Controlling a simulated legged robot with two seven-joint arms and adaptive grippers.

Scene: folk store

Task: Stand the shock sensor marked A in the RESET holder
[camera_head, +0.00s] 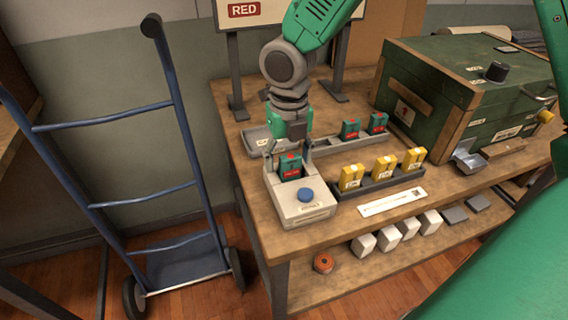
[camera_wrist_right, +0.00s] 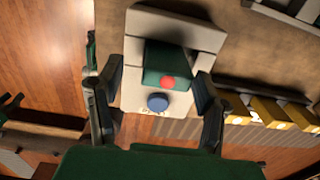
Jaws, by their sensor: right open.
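A dark green shock sensor with red marks (camera_head: 290,167) stands upright in a light grey holder (camera_head: 309,213) that has a blue button (camera_head: 306,195). The letter on the sensor and the holder's name are too small to read. In the right wrist view the sensor (camera_wrist_right: 165,58) sits in the holder (camera_wrist_right: 133,98) behind the button. My right gripper (camera_head: 288,150) comes down from above with its fingers open, one on either side of the sensor; the wrist view (camera_wrist_right: 160,78) shows gaps between fingers and sensor. My left gripper is not in view.
Two more green sensors (camera_head: 350,128) stand in a grey rack behind. Three yellow units (camera_head: 384,167) stand in a dark rack to the right. A large green case (camera_head: 455,95) is at the right, a sign marked RED (camera_head: 244,10) behind. A blue hand truck (camera_head: 144,203) stands left of the table.

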